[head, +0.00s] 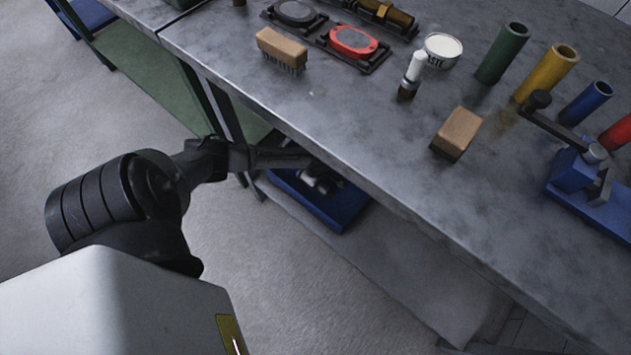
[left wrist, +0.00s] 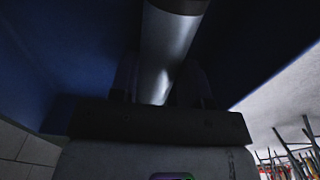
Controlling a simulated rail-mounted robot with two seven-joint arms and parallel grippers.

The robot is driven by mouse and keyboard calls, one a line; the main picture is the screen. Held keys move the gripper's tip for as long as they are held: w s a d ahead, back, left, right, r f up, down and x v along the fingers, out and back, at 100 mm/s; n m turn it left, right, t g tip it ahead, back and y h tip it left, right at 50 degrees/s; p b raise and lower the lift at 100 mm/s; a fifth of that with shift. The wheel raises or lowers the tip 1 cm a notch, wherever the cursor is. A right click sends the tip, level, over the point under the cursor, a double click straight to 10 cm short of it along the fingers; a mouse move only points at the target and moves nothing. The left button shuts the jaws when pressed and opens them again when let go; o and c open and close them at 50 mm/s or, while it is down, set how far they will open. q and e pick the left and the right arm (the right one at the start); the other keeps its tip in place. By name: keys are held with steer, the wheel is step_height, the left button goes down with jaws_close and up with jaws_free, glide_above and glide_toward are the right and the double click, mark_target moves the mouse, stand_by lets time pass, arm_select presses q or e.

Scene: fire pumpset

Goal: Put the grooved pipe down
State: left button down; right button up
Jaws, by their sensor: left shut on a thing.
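The grooved pipe (left wrist: 172,42) shows in the left wrist view as a grey metal cylinder between the dark fingers of my left gripper (left wrist: 160,85). My left gripper is shut on it. In the head view my left gripper (head: 292,160) reaches in beneath the bench edge, above a blue tray (head: 345,212) on the lower level. Small metallic pieces (head: 320,180) show at the tray, and I cannot tell whether the pipe is among them. The bench top hides part of the tray. Whether the pipe touches the tray cannot be seen. My right gripper is not in view.
The grey bench top (head: 350,120) overhangs the gripper. On it are a wire brush (head: 281,46), a wooden block (head: 457,132), a white tin (head: 443,48), a blue clamp device (head: 573,172) and coloured tubes (head: 502,52). Clear floor (head: 90,120) lies left.

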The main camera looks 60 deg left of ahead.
arm_select(q)
step_height(320, 180, down, 3)
steer(key=shift+r+b, duration=0.1)
steer(key=shift+b, duration=0.85)
steer(key=c, duration=0.7)
jaws_free()
steer(key=shift+o, duration=0.2)
